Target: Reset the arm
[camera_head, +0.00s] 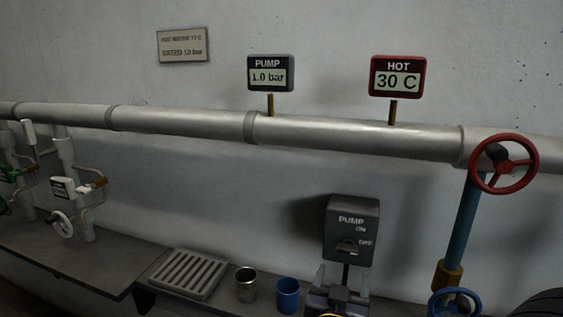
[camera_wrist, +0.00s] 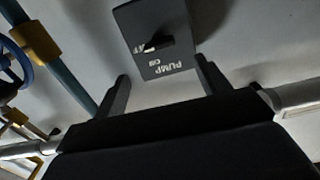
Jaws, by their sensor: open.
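My gripper (camera_wrist: 163,70) is open and empty in the wrist view, its two dark fingers apart. The grey pump switch box (camera_wrist: 155,60) shows beyond and between the fingertips, upside down in that view. In the head view the pump switch box (camera_head: 351,222) is on the wall, marked ON and OFF. Its small lever (camera_head: 348,246) sits near the OFF mark. A dark grey part just below the box in the head view looks like my gripper (camera_head: 340,285). I cannot tell whether it touches the box.
A silver pipe (camera_head: 190,120) runs along the wall, with a pump gauge (camera_head: 270,73) reading 1.0 bar and a hot gauge (camera_head: 397,77) reading 30 C. A red valve wheel (camera_head: 503,163) is at right. A grate (camera_head: 188,273), metal cup (camera_head: 246,285) and blue cup (camera_head: 287,295) stand below.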

